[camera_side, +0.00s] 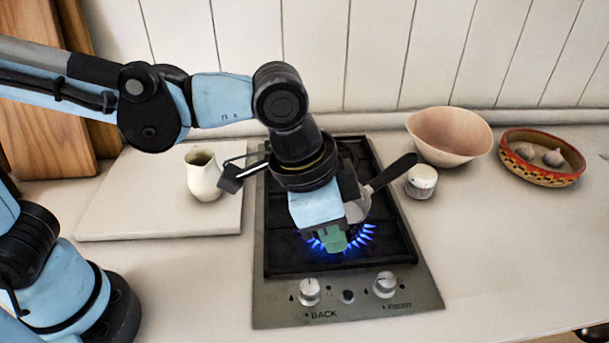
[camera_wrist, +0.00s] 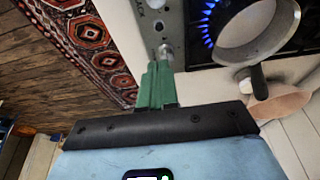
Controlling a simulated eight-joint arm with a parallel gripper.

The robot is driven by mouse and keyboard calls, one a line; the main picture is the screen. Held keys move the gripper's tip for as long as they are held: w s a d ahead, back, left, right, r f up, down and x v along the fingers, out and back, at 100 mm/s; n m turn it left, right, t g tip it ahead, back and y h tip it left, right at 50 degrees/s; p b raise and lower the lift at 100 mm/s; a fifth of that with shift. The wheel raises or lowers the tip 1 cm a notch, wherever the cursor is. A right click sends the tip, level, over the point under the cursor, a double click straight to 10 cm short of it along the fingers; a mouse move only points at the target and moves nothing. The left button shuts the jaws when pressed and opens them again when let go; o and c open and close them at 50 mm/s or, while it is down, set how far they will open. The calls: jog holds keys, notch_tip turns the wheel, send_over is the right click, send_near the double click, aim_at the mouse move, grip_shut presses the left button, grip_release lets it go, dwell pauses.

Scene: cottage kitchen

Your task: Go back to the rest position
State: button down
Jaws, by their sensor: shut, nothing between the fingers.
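My gripper (camera_side: 333,241) is over the hob (camera_side: 430,297), pointing down, with its green fingers closed together and nothing between them. The fingers also show in the wrist view (camera_wrist: 157,86), with the hob's edge and a knob (camera_wrist: 166,52) beyond their tips. A small metal pan (camera_side: 358,208) with a black handle (camera_side: 394,172) sits on the burner, largely hidden behind my gripper in the side view. Its round rim shows in the wrist view (camera_wrist: 283,38). Blue flames (camera_side: 363,234) burn around it.
A cream jug (camera_side: 204,180) stands on a white board (camera_side: 120,205) at left. A small white jar (camera_side: 421,182), a pink bowl (camera_side: 450,140) and a patterned bowl (camera_side: 543,174) with bulbs stand right. Wooden boards (camera_side: 40,105) lean on the wall. The front-right counter is clear.

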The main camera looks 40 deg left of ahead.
jog(key=shift+a, duration=0.1)
jog(key=a+n+t+y, duration=0.2)
jog(key=a+n, duration=0.7)
jog(key=a, duration=1.5)
jog(key=t, duration=0.2)
jog(key=shift+w+a+f+t, duration=0.15)
jog(key=shift+w+a+t, duration=0.1)
jog(key=shift+a+t, duration=0.15)
